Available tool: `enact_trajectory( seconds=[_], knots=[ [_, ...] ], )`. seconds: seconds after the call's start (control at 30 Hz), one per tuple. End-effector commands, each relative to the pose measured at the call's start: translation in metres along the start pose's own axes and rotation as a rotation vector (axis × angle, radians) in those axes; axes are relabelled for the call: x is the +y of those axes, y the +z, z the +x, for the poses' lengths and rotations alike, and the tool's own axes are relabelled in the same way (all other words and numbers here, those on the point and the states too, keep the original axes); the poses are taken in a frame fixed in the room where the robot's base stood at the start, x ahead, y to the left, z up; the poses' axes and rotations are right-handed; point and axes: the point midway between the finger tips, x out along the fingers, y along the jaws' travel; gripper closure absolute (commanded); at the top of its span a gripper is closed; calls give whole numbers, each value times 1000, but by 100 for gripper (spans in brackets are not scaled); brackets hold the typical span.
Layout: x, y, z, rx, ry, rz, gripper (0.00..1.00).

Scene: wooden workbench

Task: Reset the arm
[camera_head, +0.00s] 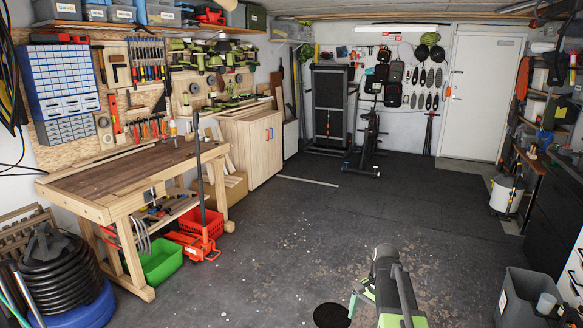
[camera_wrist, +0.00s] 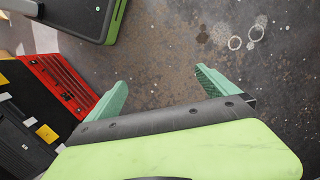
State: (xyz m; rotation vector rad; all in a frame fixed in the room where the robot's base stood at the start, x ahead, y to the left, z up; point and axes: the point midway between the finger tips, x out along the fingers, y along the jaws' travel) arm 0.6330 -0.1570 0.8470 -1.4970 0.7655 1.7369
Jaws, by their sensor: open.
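My gripper (camera_wrist: 160,78) shows in the wrist view with its two green fingers spread wide apart. Between the fingers there is only the dark, speckled concrete floor (camera_wrist: 165,45), so it is open and empty. In the head view my dark grey and green arm shows at the lower right, over the floor. A green finger of my gripper (camera_head: 356,300) sticks out on its left side; the other finger is hidden there. The arm is well away from the workbench (camera_head: 110,201) and touches nothing that I can see.
The floor (camera_head: 290,240) is open in the middle. A red crate (camera_head: 196,226) and a green crate (camera_head: 162,262) sit by the bench. A coiled black hose (camera_head: 57,268) is at lower left. A grey bin (camera_head: 520,295) stands at lower right. An exercise bike (camera_head: 366,150) is farther back.

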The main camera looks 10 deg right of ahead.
Motion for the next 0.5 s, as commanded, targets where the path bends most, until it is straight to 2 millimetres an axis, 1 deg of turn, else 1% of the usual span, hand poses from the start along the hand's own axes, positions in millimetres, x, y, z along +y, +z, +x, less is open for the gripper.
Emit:
enact_trajectory(
  seconds=[0.03, 0.07, 0.1, 0.13, 0.17, 0.2, 0.23, 0.27, 0.3, 0.37, 0.4, 0.5],
  knots=[
    [-18, 36, -1, 10, 13, -96, 2],
    [-28, 54, 0, 17, 19, -154, 2],
    [-38, 76, 1, 26, 27, -230, 2],
    [-45, 93, 2, 33, 32, -288, 2],
    [-51, 109, 4, 41, 38, -348, 2],
    [-57, 131, 5, 52, 46, -431, 2],
    [-59, 146, 6, 61, 52, -496, 2],
    [-59, 161, 8, 71, 58, -567, 2],
    [-55, 172, 9, 87, 64, -651, 2],
    [-42, 172, 12, 109, 72, -745, 2],
    [-39, 171, 12, 121, 77, -802, 2],
    [-42, 166, 11, 137, 85, -907, 2]
  ],
)
